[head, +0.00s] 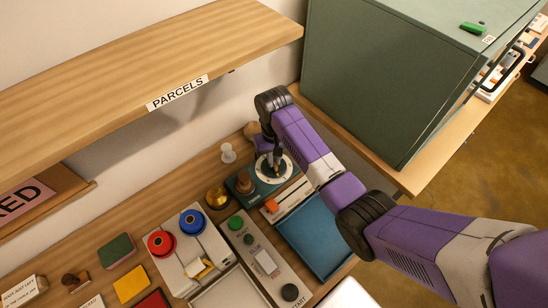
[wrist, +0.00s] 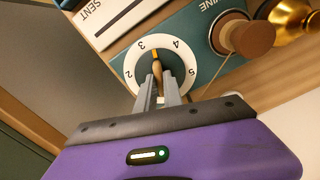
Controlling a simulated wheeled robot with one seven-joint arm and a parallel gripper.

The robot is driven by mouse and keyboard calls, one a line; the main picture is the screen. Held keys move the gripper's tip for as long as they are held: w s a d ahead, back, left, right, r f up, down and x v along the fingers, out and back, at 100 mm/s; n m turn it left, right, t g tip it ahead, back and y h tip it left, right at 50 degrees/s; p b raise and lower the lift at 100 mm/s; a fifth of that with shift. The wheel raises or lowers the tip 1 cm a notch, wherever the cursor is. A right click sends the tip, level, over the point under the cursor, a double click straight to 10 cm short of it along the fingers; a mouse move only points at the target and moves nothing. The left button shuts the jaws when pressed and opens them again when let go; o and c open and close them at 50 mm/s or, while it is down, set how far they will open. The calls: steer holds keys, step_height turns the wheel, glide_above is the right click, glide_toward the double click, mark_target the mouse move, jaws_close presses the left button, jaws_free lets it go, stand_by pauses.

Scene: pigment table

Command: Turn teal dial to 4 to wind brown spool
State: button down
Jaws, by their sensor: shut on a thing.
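My gripper (wrist: 158,82) is shut on the dial's knob (wrist: 156,66) at the ring's centre. An orange mark on the knob points between 3 and 4. The brown spool (wrist: 250,38) stands on the same teal base, right of the ring in the wrist view. In the head view the spool (head: 245,181) stands left of the white ring (head: 289,172), and my gripper (head: 276,160) comes down over the ring, hiding part of it.
A brass pot (head: 217,197) stands beside the teal base. A slotted white box with an orange tab (head: 271,206) and a blue tray (head: 313,236) lie in front. A big green cabinet (head: 385,75) stands right, close to my arm. The parcels shelf (head: 130,62) overhangs at left.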

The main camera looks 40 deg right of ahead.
steer(key=m, duration=0.4)
steer(key=shift+m, duration=2.3)
steer(key=c, duration=1.5)
jaws_free()
steer(key=shift+r, duration=0.15)
step_height(320, 180, up, 8)
steer(key=shift+f+b, duration=0.2)
steer(key=shift+b, duration=0.4)
